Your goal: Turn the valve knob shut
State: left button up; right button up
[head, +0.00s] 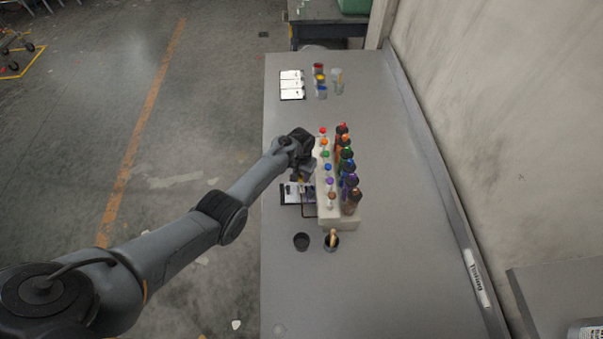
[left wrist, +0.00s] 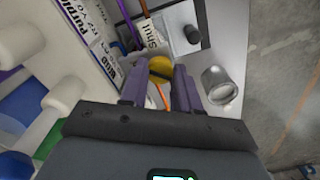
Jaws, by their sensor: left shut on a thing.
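The yellow valve knob (left wrist: 160,68) is between the purple fingertips of my left gripper (left wrist: 160,88) in the left wrist view, and the fingers are shut on it. A dark slot or bar crosses its face. A white label reading "Shut" (left wrist: 152,36) sits just beyond the knob. In the head view my left gripper (head: 300,175) reaches down over the small panel (head: 287,195) at the left edge of the table, and the arm hides most of the knob. My right gripper is not in view.
A silver cylinder (left wrist: 218,85) stands close to the right finger. A white rack (head: 340,222) with several colored-cap bottles stands right of the gripper. A black cup (head: 301,241) and a pot with a wooden tool (head: 332,241) stand in front. The near table (head: 380,290) is clear.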

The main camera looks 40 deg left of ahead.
aim_at(301, 177)
pick_arm(q)
jog(key=m, duration=0.4)
jog(key=shift+m, duration=0.3)
jog(key=m, duration=0.4)
jog(key=shift+m, duration=0.3)
jog(key=o, duration=1.1)
jog(key=shift+c, duration=0.2)
jog(key=shift+r, duration=0.1)
notch_tip(301, 177, up, 10)
jog(key=p, duration=0.3)
jog(key=shift+r, duration=0.25)
